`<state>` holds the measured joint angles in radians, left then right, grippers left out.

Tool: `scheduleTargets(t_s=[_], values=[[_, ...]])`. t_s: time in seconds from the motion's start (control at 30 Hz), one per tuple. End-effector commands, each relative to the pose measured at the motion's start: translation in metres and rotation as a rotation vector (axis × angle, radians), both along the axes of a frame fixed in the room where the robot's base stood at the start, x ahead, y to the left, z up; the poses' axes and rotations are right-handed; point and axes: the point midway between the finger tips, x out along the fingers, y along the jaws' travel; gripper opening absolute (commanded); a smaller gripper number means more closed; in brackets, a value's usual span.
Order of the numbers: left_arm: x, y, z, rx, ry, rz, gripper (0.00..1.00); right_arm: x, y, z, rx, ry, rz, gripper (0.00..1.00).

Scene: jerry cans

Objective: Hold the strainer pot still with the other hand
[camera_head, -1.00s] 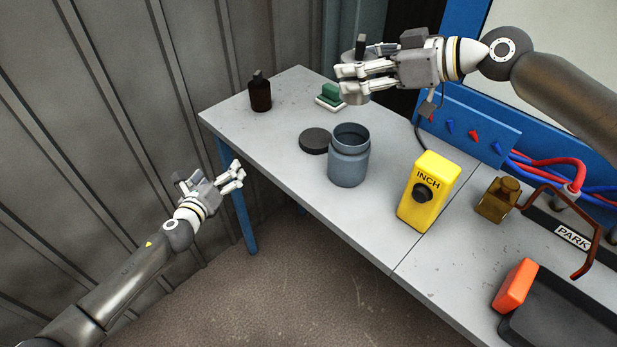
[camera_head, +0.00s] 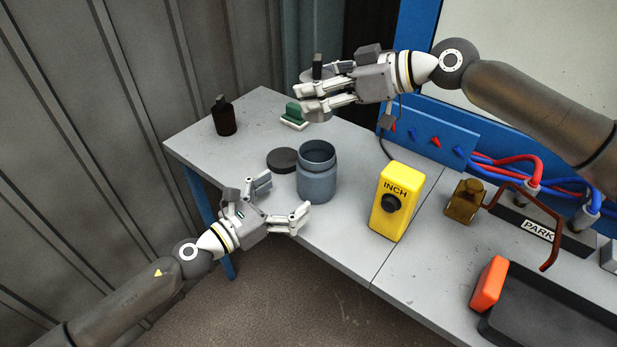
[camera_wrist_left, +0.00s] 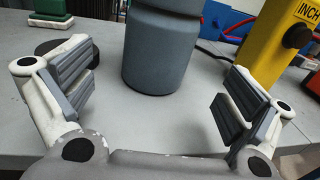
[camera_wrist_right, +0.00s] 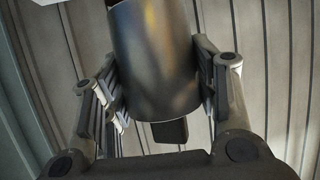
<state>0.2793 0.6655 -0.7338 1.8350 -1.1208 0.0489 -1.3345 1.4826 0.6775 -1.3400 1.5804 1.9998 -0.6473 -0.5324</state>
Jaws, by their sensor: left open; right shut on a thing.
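The strainer pot, which I take to be the blue-grey open-topped jar (camera_head: 317,180), stands upright on the table. It also shows in the left wrist view (camera_wrist_left: 163,50), ahead of my open fingers and centred between them. My left gripper (camera_head: 283,198) is open and empty at the table's front edge, just short of the pot, with no contact visible. My right gripper (camera_head: 312,97) is raised above the back of the table. It is shut on a smooth metal cup-like vessel (camera_wrist_right: 155,60), mostly hidden by the fingers in the head view. The pot's inside is too dark to tell.
A dark round lid (camera_head: 282,160) lies left of the pot. A brown bottle (camera_head: 224,117) and a green-and-white block (camera_head: 294,116) stand farther back. A yellow INCH box (camera_head: 396,202) stands right of the pot. The table's front left is clear.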

Motion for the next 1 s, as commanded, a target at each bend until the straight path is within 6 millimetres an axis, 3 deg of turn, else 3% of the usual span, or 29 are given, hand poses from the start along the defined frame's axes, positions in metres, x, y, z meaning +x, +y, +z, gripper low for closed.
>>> scheduleTargets(t_s=[0.5,1.0], values=[[0.061,-0.059,0.001,-0.001,-0.001,0.002,1.0,0.0,0.0,0.0,0.001,0.0,0.0,0.29],[0.073,-0.071,0.0,0.001,0.001,0.002,1.0,0.0,0.0,0.001,0.001,0.0,0.0,0.29]])
